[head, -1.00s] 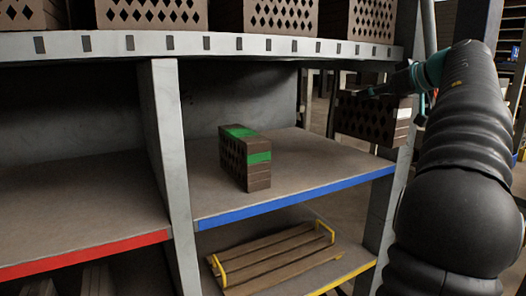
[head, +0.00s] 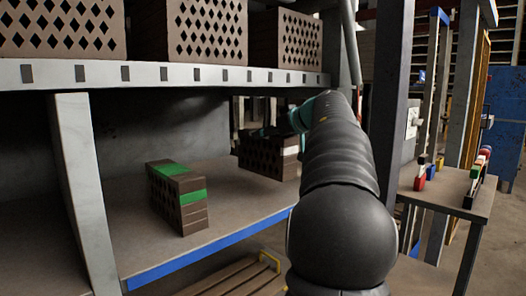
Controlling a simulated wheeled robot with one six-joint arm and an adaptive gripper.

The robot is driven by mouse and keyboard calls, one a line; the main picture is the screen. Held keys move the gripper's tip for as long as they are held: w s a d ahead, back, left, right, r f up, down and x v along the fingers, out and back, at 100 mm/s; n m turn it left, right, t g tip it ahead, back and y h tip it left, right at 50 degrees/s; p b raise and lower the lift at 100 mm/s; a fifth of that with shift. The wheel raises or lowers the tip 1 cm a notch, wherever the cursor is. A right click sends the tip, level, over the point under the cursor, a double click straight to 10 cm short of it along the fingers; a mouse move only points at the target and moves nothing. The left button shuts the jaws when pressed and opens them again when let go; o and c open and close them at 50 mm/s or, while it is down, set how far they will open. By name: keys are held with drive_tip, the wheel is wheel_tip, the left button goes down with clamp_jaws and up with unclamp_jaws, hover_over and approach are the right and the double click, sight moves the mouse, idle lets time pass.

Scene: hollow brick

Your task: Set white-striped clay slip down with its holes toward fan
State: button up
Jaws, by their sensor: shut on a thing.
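The white-striped clay slip (head: 262,158) is a dark brown hollow brick with a white mark near its right end. It is at the far right of the blue-edged shelf. Its face with diamond holes shows toward the camera. My gripper (head: 268,132) is shut on it from above; the fingertips are small and partly hidden by my arm. I cannot tell whether the brick touches the shelf. No fan can be made out in this view.
A green-striped hollow brick (head: 178,197) stands on the blue-edged shelf (head: 150,243), left of the held brick. Bare shelf lies between them. Large hollow bricks (head: 206,32) line the upper shelf. A side table (head: 450,192) with small coloured items stands at right.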

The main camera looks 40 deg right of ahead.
sight(290, 140)
drive_tip(key=shift+w+a+f, duration=0.25)
drive_tip(key=shift+w, duration=0.3)
drive_tip(key=shift+f+b, duration=0.5)
drive_tip(key=shift+f, duration=1.55)
drive_tip(key=o, duration=1.3)
drive_tip(key=shift+f, duration=0.2)
drive_tip(key=shift+s+d+r, duration=0.1)
drive_tip(key=shift+s+r, duration=0.15)
drive_tip(key=p+v, duration=0.1)
drive_tip(key=v, duration=1)
drive_tip(key=shift+s, duration=0.25)
